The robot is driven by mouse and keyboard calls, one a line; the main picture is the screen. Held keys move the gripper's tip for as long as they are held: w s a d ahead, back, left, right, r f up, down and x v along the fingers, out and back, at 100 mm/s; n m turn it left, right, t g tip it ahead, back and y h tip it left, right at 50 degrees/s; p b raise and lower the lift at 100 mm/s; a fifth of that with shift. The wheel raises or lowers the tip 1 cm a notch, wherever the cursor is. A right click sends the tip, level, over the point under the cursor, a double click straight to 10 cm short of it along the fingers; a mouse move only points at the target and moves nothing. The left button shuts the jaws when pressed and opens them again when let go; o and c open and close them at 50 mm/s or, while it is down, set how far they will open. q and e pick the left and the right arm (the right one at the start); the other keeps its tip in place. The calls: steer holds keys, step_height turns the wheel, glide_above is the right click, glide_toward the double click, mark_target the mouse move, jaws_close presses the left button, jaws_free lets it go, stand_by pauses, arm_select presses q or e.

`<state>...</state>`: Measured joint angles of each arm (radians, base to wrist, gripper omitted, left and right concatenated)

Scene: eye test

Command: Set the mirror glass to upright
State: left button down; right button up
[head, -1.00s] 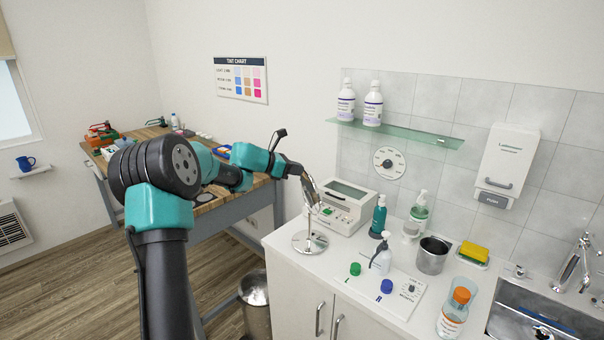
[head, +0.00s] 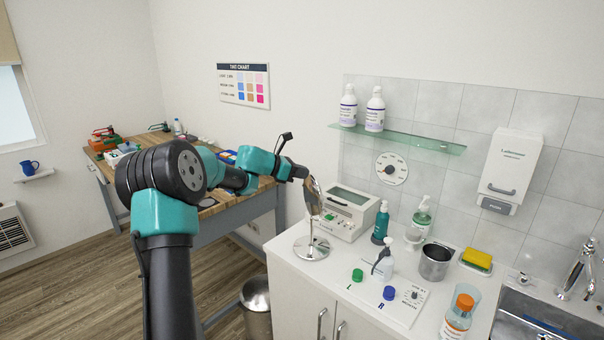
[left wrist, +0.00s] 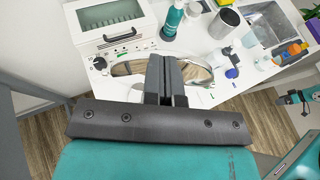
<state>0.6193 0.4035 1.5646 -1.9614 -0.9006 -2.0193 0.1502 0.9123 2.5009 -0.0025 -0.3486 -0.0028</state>
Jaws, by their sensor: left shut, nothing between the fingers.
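The round mirror glass (head: 313,197) stands on a thin stem over a round silver base (head: 311,249) on the white counter. It shows almost edge-on in the head view, leaning slightly, with its top toward the left. In the left wrist view the mirror glass (left wrist: 197,72) shows as a flattened oval, partly hidden behind the fingers. My left gripper (head: 306,175) is at the top left edge of the glass; I cannot tell whether it touches. Its fingers (left wrist: 167,66) are together and empty in the left wrist view. A teal and dark part at that view's right edge may be my right gripper (left wrist: 291,98).
A white box device (head: 340,212) stands close behind the mirror. A teal bottle (head: 380,222), a pump bottle (head: 383,262), a metal cup (head: 435,261) and a panel with green and blue knobs (head: 410,296) lie to the right. A bin (head: 256,312) stands below left.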

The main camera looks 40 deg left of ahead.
arm_select(q)
steer(key=r+v, duration=0.2)
steer(key=v, duration=1)
steer(key=shift+r, duration=0.3)
steer(key=shift+w, duration=0.15)
